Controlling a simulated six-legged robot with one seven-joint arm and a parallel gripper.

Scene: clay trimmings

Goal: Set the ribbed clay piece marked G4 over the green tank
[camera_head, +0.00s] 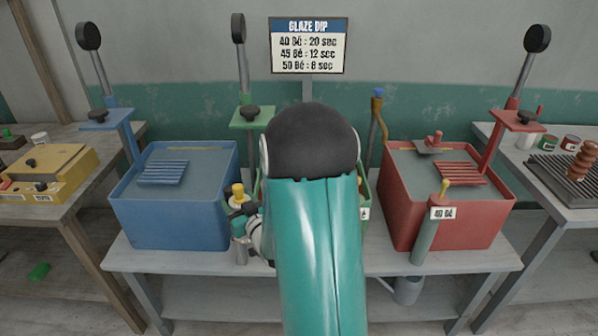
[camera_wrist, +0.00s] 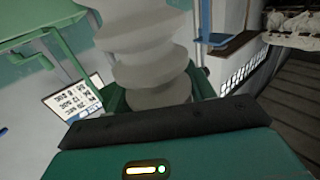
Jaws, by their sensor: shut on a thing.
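A pale grey ribbed clay piece (camera_wrist: 150,65) fills the upper middle of the wrist view. My gripper (camera_wrist: 168,120) is shut on it; a dark pad and teal housing show below it. No G4 mark is readable. The green tank (camera_head: 366,190) is mostly hidden behind my teal arm in the head view; only slivers of its sides show. A green rim shows behind the piece in the wrist view, but how high the piece is above it I cannot tell.
A blue tank (camera_head: 175,222) stands left and a red tank (camera_head: 445,222) right on the same bench (camera_head: 150,262). Upright lever posts rise behind them. A brown ribbed piece (camera_head: 585,160) stands on a rack at right. The glaze sign (camera_head: 308,46) hangs behind.

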